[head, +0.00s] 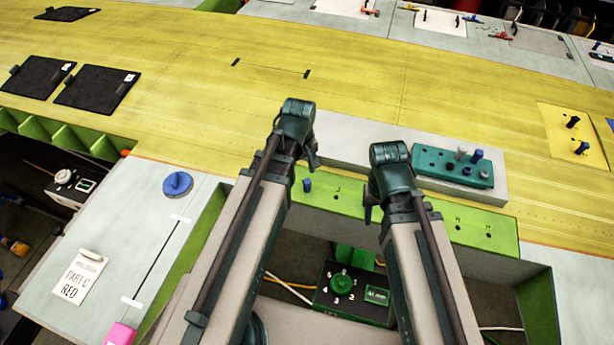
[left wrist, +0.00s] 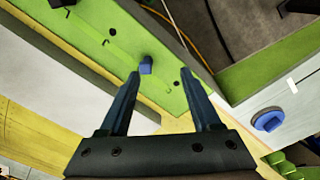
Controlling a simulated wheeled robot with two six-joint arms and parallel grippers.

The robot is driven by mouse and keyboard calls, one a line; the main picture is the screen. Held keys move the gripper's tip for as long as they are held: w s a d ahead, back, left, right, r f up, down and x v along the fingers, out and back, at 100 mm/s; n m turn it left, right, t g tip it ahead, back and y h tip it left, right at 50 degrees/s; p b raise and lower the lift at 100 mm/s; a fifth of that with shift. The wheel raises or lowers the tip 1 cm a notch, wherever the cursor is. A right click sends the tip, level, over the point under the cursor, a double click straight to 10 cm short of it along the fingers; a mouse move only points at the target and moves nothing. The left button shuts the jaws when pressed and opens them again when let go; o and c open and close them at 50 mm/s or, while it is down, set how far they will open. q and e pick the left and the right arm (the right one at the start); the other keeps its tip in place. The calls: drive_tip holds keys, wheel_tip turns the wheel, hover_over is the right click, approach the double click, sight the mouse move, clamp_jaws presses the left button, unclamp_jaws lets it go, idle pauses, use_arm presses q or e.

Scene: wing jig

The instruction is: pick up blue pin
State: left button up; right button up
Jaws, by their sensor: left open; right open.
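A blue pin (head: 307,185) stands in the green rail (head: 345,193), just in front of my left gripper (head: 311,158). In the left wrist view the blue pin (left wrist: 146,65) shows beyond the open fingers of the left gripper (left wrist: 161,74), nearer the picture's left fingertip, with no grip on it. My right gripper (head: 370,208) is open over the same rail, right of the pin; its fingers are partly hidden by the wrist. Another blue pin (head: 477,156) stands in the teal block (head: 430,160), and one (head: 582,148) is on the yellow plate at the right.
The green rail has several dark holes. A green control box (head: 352,298) with a dial sits below, between my arms. A round blue knob (head: 177,184) and a "PART C RED" card (head: 80,277) lie on the left panel. The yellow wing skin (head: 350,70) behind is mostly clear.

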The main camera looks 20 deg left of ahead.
sight(307, 181)
use_arm(q)
drive_tip(key=w+n, duration=0.2)
drive_tip(key=n, duration=0.3)
drive_tip(key=w+n, duration=0.1)
drive_tip(key=n, duration=0.5)
drive_tip(key=w+n, duration=0.2)
drive_tip(key=n, duration=0.4)
drive_tip(key=shift+w+d+g, duration=0.3)
drive_tip(key=shift+w, duration=0.05)
drive_tip(key=shift+f, duration=0.1)
wheel_tip(307, 181, down, 8)
drive_tip(key=b, duration=0.9)
drive_tip(key=shift+f, duration=0.25)
drive_tip(key=f+b, duration=0.5)
drive_tip(key=shift+s+a+f, duration=0.1)
drive_tip(key=shift+s+a, duration=0.05)
drive_tip(key=shift+a, duration=0.05)
